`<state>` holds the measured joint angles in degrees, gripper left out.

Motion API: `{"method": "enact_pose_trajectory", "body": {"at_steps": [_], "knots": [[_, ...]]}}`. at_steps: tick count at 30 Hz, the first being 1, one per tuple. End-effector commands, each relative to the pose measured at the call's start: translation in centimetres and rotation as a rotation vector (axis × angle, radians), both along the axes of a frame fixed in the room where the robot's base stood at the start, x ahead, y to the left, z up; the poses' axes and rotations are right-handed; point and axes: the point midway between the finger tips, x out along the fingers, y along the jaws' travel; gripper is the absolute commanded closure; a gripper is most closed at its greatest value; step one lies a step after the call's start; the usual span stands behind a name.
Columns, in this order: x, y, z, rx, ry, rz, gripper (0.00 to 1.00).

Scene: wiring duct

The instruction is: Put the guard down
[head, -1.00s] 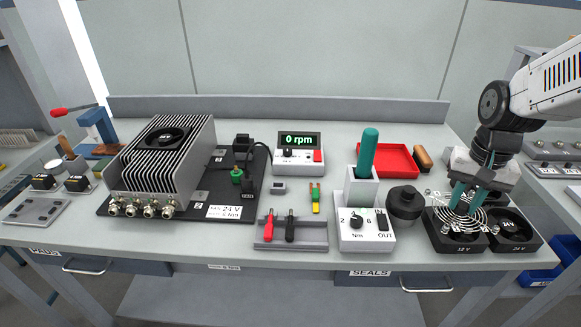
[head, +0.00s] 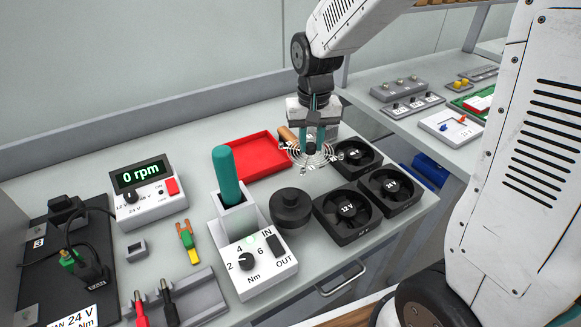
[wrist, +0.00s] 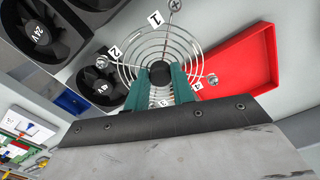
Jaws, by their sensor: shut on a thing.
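The guard (head: 322,158) is a round silver wire fan grille with concentric rings. My gripper (head: 313,145) points down and is shut on it. In the head view the guard shows just left of the back fan and right of the red tray; I cannot tell whether it touches the bench. In the wrist view the guard (wrist: 150,49) spreads out beyond the teal fingers (wrist: 161,88), with tags 1, 2, 3 and 4 and screws around its rim. The fingers cover part of its near side.
Three black fans (head: 347,213) stand at the right bench edge. The red tray (head: 255,158) lies to the left, with a brown-handled tool (head: 287,134) by it. A black round part (head: 291,206) and a torque driver station (head: 250,262) stand nearer. Some bare bench lies between tray and fans.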

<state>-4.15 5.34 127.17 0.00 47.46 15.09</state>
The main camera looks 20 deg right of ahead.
Motion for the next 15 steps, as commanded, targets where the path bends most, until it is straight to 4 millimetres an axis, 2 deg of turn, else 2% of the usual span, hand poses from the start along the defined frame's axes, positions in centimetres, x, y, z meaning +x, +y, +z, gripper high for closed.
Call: {"method": "enact_pose_trajectory", "body": {"at_steps": [3, 11, 15], "knots": [[-0.1, -0.1, -2.4, 0.0, 0.005, -0.001, 0.94], [0.0, -0.1, -4.8, -0.001, 0.002, -0.002, 0.94], [-0.1, -0.2, -6.8, 0.0, 0.004, -0.002, 0.94]]}}
